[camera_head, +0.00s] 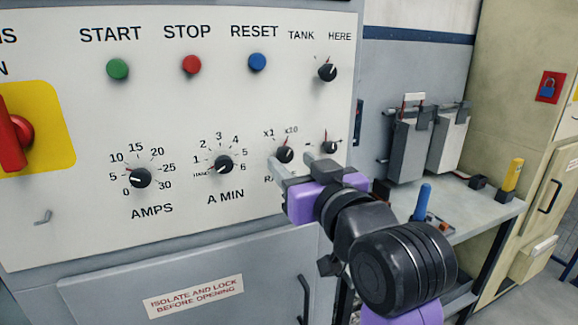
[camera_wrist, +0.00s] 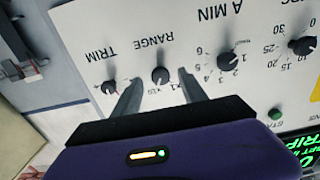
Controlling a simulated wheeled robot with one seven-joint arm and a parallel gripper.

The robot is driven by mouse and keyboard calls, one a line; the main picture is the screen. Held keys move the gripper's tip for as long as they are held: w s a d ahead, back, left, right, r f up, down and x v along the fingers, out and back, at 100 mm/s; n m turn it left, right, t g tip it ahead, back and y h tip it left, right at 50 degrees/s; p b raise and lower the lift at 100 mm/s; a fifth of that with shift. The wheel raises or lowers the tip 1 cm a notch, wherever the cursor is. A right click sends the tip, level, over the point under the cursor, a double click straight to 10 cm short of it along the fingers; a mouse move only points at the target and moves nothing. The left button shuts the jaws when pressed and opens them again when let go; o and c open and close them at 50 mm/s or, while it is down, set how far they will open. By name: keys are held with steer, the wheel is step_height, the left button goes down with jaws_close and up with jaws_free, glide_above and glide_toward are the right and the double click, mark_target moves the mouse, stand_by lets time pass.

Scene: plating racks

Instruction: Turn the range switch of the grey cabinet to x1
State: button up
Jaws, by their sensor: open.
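The grey cabinet (camera_head: 190,262) has a pale front panel with labelled knobs. The range switch also shows in the wrist view (camera_wrist: 160,75), upside down, above the RANGE label's opposite side. My gripper (camera_head: 290,161) is open, with its fingertips just in front of the panel. In the wrist view the knob appears between the two fingers, and I see no contact. The gripper hides part of the RANGE label in the head view.
The A MIN knob (camera_head: 224,163) is to the left and the TRIM knob (camera_head: 330,147) to the right, close to my fingers. The TANK knob (camera_head: 327,72) is above. A red handle (camera_head: 14,140) sticks out far left. A bench (camera_head: 470,207) stands at right.

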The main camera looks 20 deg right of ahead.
mark_target(284, 153)
steer(key=shift+w, duration=1.3)
steer(key=shift+c, duration=0.4)
